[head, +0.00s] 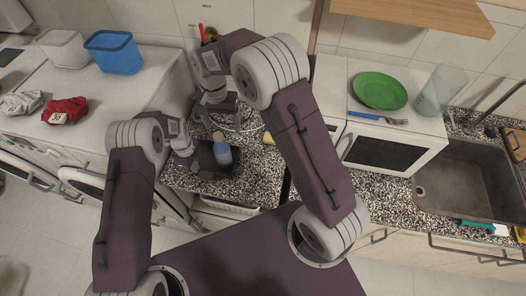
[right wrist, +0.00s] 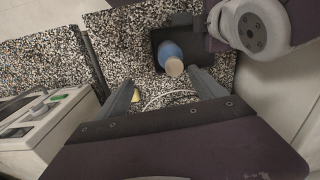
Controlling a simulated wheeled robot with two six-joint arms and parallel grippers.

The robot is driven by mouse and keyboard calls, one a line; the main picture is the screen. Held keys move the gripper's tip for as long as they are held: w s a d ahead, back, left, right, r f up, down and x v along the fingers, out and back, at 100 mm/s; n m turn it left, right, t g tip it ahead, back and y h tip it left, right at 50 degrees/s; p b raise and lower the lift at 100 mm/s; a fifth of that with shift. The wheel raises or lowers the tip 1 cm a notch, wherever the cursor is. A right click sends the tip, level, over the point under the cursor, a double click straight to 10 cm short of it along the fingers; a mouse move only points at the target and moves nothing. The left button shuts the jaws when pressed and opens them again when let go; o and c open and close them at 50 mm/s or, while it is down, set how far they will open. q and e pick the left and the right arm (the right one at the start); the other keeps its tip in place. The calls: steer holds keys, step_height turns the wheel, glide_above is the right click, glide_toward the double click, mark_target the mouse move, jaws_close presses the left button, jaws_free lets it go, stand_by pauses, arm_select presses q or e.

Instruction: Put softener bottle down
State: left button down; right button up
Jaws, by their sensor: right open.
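The softener bottle (head: 223,153) is blue with a pale cap. It stands at a dark, tray-like shape (head: 234,169) on the speckled counter; whether it rests on the bottom is unclear. The bottle also shows in the right wrist view (right wrist: 171,55), cap toward the camera. My left gripper (head: 203,158) is low, close to the bottle's left side; its fingers are hard to make out against the dark shape, so its grip is unclear. My right gripper (right wrist: 164,93) is open and empty, its fingers apart, above the counter on the far side of the bottle in the head view.
A white wire rack (head: 245,124) lies on the counter near my right gripper. To the right stand a white oven (head: 388,150), a green plate (head: 380,91), a fork, a glass and a sink (head: 465,178). A blue bin (head: 115,55), a white bin and folded cloths lie left.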

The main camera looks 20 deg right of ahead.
steer(key=s+d+n, duration=0.3)
steer(key=s+d, duration=0.2)
steer(key=s, duration=0.4)
steer(key=s+d+n+t, duration=0.1)
steer(key=s+d, duration=0.3)
steer(key=s, duration=0.6)
steer(key=shift+d+f+n, duration=0.25)
steer(key=shift+d+n, duration=0.1)
steer(key=shift+n, duration=0.55)
arm_select(q)
steer(key=c, duration=1.6)
jaws_free()
